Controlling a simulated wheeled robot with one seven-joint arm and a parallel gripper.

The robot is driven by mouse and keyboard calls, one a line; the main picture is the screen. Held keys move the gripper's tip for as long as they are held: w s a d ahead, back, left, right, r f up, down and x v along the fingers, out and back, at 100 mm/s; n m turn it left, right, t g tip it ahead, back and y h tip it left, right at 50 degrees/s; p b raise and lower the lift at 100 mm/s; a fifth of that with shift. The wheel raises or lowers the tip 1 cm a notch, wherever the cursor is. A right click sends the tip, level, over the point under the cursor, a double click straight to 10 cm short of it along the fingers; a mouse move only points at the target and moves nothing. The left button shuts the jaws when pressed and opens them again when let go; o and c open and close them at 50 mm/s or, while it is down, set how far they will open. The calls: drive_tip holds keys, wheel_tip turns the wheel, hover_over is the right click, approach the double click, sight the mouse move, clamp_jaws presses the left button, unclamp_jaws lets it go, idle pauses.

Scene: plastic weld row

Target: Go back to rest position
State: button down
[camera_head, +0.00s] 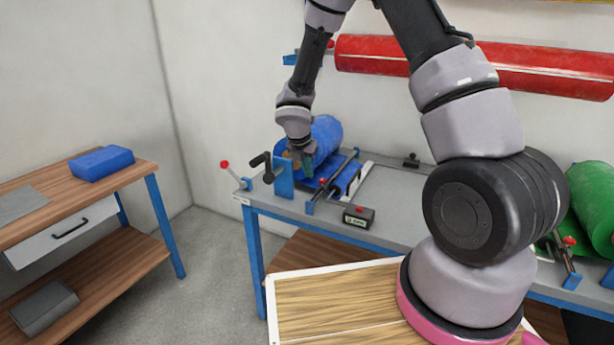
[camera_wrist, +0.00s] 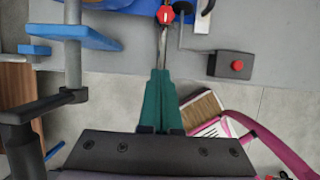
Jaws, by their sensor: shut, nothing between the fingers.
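My gripper (camera_head: 306,163) hangs at the end of my arm over the left end of the grey bench, in front of a blue roll (camera_head: 326,134). In the wrist view its green fingers (camera_wrist: 159,100) lie together, shut with nothing between them. A black box with a red button (camera_wrist: 237,65) is to the right. The fingers' exact distance from the bench cannot be told.
The grey bench (camera_head: 395,215) carries a crank (camera_head: 262,162), a black box (camera_head: 358,216) and a green roll (camera_head: 592,205). A red roll (camera_head: 430,62) is on the wall. A wooden table (camera_head: 40,225) with a blue block (camera_head: 101,163) stands left. Floor between is free.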

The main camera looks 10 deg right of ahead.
drive_tip(key=s+d+r+m, duration=0.3)
drive_tip(key=r+m, duration=0.2)
drive_tip(key=r, duration=0.2)
drive_tip(key=s+d+r+m, duration=0.25)
drive_tip(key=r+m, duration=0.25)
drive_tip(key=r, duration=0.3)
drive_tip(key=s+d+r+m, duration=0.2)
drive_tip(key=d+r+m, duration=0.25)
drive_tip(key=r, duration=0.25)
drive_tip(key=s+r+m+t+y, duration=0.1)
drive_tip(key=s+r+m+y, duration=0.1)
drive_tip(key=s+r+m, duration=0.4)
drive_tip(key=s+r+m+t+y, duration=0.2)
drive_tip(key=s+r+m, duration=0.5)
drive_tip(key=s+m, duration=0.5)
drive_tip(key=shift+s+r+t+y, duration=0.3)
drive_tip(key=shift+s, duration=0.75)
idle(1.5)
